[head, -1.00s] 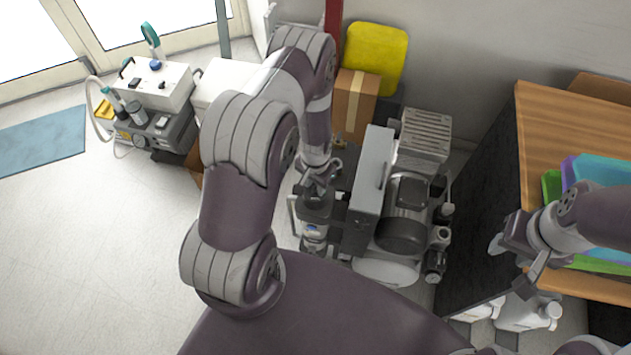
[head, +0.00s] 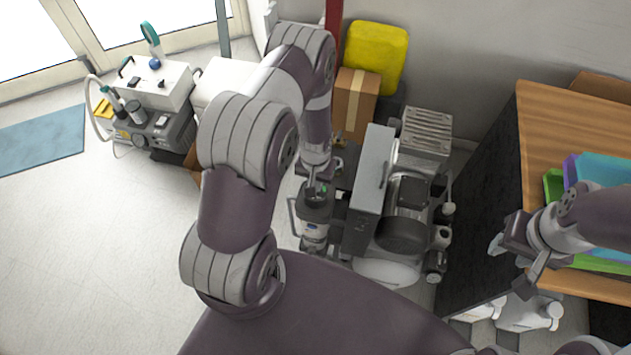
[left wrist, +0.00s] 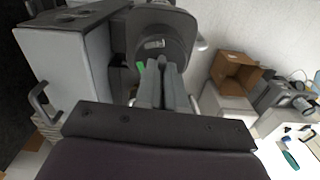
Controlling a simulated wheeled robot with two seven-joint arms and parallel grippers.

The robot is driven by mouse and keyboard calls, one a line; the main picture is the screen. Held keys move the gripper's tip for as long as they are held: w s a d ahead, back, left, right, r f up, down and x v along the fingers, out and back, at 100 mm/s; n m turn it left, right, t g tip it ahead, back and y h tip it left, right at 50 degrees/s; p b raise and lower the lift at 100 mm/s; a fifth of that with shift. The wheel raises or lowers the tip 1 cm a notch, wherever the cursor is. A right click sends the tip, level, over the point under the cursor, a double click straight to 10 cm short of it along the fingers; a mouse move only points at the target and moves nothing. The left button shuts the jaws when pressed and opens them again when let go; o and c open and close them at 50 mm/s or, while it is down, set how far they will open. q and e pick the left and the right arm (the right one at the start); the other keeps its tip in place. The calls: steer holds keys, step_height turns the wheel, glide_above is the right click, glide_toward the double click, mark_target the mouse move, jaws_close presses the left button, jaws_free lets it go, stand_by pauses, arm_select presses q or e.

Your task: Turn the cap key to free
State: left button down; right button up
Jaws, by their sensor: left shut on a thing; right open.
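The canister (head: 314,232) with a dark cap (head: 305,200) stands at the left of the compressor (head: 402,225) in the head view. My left gripper (head: 317,188) reaches down onto the cap from above. In the left wrist view its two fingers (left wrist: 162,72) are close together against the dark round cap (left wrist: 170,28), shut on what appears to be the cap key. The key itself is mostly hidden between the fingertips. A small green mark (left wrist: 140,67) shows beside them. My right gripper (head: 513,264) is open and empty, beside the wooden desk.
A grey box with a handle (head: 372,180) stands close right of the canister. A cardboard box (head: 356,100) and a yellow container (head: 377,57) are behind. The wooden desk (head: 560,125) with coloured trays is at the right.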

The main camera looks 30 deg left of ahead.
arm_select(q)
steer(key=shift+n, duration=1.2)
stand_by(0.4)
steer(key=c, duration=1.2)
jaws_free()
steer(key=shift+r, duration=0.1)
step_height(320, 180, up, 13)
steer(key=shift+f+b, duration=0.2)
steer(key=shift+b, duration=0.75)
